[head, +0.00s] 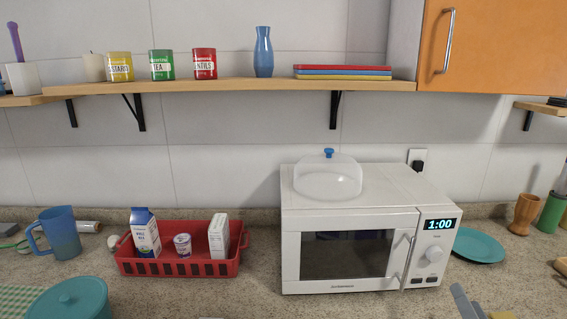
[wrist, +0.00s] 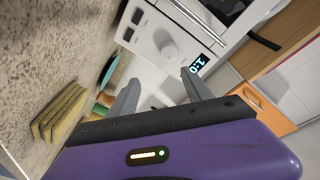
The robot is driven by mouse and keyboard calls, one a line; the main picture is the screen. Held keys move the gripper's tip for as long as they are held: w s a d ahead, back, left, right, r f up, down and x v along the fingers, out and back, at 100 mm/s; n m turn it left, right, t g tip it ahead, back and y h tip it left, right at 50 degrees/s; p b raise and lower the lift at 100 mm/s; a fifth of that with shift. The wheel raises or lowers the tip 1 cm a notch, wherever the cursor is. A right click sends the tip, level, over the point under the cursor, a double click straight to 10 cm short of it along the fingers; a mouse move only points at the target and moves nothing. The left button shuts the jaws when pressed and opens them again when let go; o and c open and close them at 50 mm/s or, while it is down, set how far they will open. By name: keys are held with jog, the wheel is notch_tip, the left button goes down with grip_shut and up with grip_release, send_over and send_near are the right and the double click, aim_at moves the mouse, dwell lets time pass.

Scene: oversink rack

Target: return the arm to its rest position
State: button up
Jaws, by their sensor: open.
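My gripper (wrist: 160,88) shows in the wrist view with its two grey fingers spread apart and nothing between them. The purple hand body fills the lower part of that view. The fingers point toward the front right of the white microwave (wrist: 165,45), and a gap to it shows. In the head view, a grey piece that looks like part of my gripper (head: 464,301) shows at the bottom edge, in front of the microwave (head: 345,255). The rest of my arm is hidden below the head view.
A red basket (head: 178,268) with a milk carton, cup and box stands left of the microwave. A teal plate (head: 480,247) lies to its right. A shelf (head: 230,85) and orange cabinet (head: 500,45) are above.

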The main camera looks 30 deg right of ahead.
jog(key=s+a+f+n+t+y, duration=0.15)
jog(key=a+n, duration=0.25)
jog(key=a, duration=0.4)
jog(key=s+a+n+y, duration=0.1)
jog(key=a+n+y, duration=0.15)
jog(key=a, duration=0.55)
jog(key=s+a+f+n+t+y, duration=0.1)
jog(key=a+n+y, duration=0.1)
jog(key=a+n, duration=0.45)
jog(key=s+a+f+n+y, duration=0.1)
jog(key=s+a+n+y, duration=0.1)
jog(key=a, duration=0.5)
jog(key=s+a+f+n+g+y, duration=0.1)
jog(key=s+a+n+y, duration=0.1)
jog(key=s+a+y, duration=0.2)
jog(key=s+a, duration=0.3)
jog(key=shift+f, duration=0.2)
jog(key=shift+g, duration=0.25)
